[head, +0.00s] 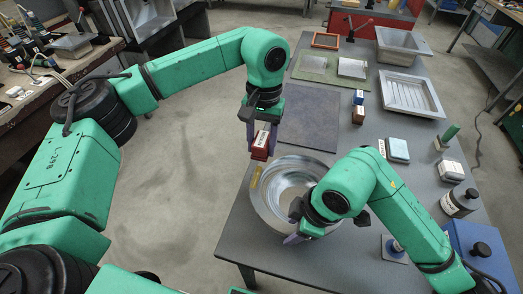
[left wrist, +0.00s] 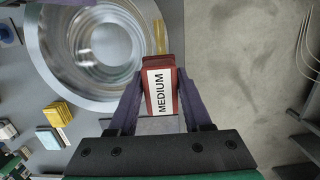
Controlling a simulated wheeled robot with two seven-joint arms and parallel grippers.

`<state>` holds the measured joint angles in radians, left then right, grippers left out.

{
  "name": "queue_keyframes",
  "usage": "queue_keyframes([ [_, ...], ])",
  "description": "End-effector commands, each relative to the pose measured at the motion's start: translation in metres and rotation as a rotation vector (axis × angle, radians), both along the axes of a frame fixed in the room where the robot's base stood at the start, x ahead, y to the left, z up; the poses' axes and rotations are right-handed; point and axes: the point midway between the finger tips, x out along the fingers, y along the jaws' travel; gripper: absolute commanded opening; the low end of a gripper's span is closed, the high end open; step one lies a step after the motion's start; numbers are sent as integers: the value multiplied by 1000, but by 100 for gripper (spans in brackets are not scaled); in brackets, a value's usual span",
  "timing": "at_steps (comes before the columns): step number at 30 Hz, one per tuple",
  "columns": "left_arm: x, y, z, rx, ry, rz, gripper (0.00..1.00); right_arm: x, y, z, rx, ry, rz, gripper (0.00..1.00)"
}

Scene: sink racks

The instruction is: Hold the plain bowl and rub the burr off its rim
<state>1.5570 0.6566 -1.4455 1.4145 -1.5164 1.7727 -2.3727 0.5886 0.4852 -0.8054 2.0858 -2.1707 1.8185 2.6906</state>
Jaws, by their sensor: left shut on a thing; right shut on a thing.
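The plain metal bowl (head: 275,205) sits on the grey table near its front left edge; it also fills the upper left of the left wrist view (left wrist: 50,45). A yellowish strip (head: 255,177) lies along its left rim, also seen in the left wrist view (left wrist: 160,36). My left gripper (head: 262,148) is shut on a red block (head: 261,142) with a white "MEDIUM" label (left wrist: 159,92), above and just beyond the strip; contact with the rim is unclear. My right gripper (head: 298,238) is shut on the bowl's near rim, its fingers partly hidden by my arm.
A dark mat (head: 305,115) lies behind the bowl. A blue block (head: 358,97) and brown block (head: 358,114) stand beside it. A tray (head: 410,94) is farther back.

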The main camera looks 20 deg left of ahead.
Motion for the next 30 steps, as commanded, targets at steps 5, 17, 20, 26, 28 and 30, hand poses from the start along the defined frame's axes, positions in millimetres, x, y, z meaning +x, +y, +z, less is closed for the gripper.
queue_keyframes([
  [5,0,0,16,0,-2,0,0,-1,0,-1,-2,3,1,3],
  [17,0,0,28,0,0,0,0,-1,0,-1,-3,3,0,3],
  [20,0,0,28,0,0,0,0,-1,0,-1,-2,3,0,3],
  [26,0,0,27,0,0,0,0,0,0,-1,-2,3,0,59],
  [28,0,0,27,0,0,0,0,0,0,-1,-2,2,0,86],
  [30,0,0,27,0,0,0,0,0,0,-1,-2,2,0,87],
])
